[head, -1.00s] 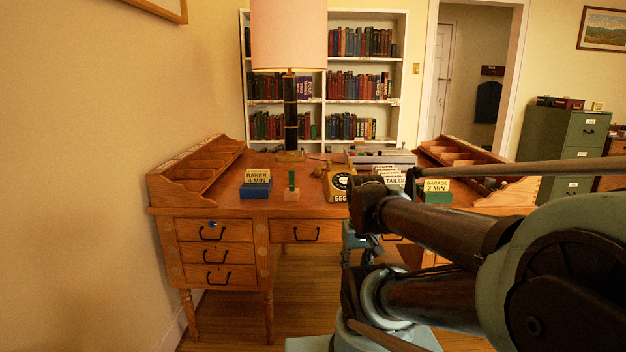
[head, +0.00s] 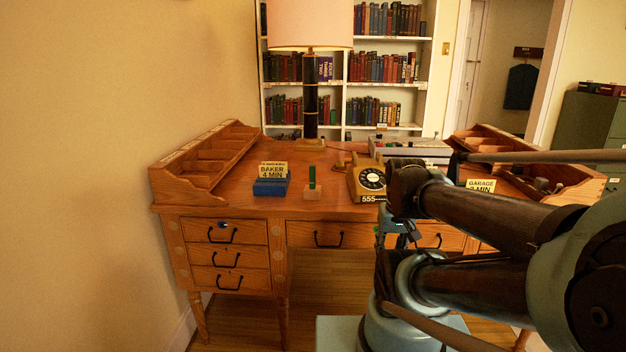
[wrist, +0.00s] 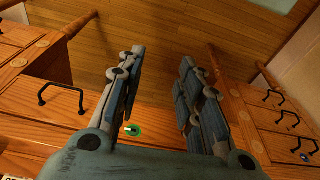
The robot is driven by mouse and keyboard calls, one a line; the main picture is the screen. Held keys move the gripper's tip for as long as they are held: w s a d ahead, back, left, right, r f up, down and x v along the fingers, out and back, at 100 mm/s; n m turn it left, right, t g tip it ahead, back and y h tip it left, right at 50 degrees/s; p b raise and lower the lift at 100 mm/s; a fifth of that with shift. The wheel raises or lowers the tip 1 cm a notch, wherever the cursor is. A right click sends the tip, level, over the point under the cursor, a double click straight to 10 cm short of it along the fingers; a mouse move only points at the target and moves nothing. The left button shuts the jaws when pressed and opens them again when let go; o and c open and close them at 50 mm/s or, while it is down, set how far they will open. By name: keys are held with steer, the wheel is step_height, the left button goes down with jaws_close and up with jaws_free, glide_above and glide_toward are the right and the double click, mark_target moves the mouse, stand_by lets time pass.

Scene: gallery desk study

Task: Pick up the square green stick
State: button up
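The green stick (head: 312,176) stands upright in a small light wooden block (head: 313,193) on the desk, in the head view. It is between the blue card box and the telephone. I cannot make out the stick in the wrist view. My gripper (wrist: 162,55) is open in the wrist view, with nothing between its fingers. It points down past the desk's drawer fronts toward the floor. In the head view it is mostly hidden by my arm, in front of the desk, lower than the stick and to its right.
The wooden desk (head: 240,187) carries a blue card box (head: 270,187), a yellow telephone (head: 366,183) and a tall lamp (head: 310,105). A small green ring (wrist: 138,130) shows on the desk front. Wooden organisers (head: 205,160) flank the desktop. Bare desktop lies around the block.

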steer(key=shift+o, duration=1)
steer(key=shift+s+r, duration=0.25)
step_height(320, 180, up, 25)
steer(key=n+g, duration=0.2)
steer(key=n, duration=1.5)
glide_above(312, 188)
steer(key=w, duration=0.1)
step_height(312, 188, down, 17)
steer(key=shift+w+r, duration=0.1)
jaws_close()
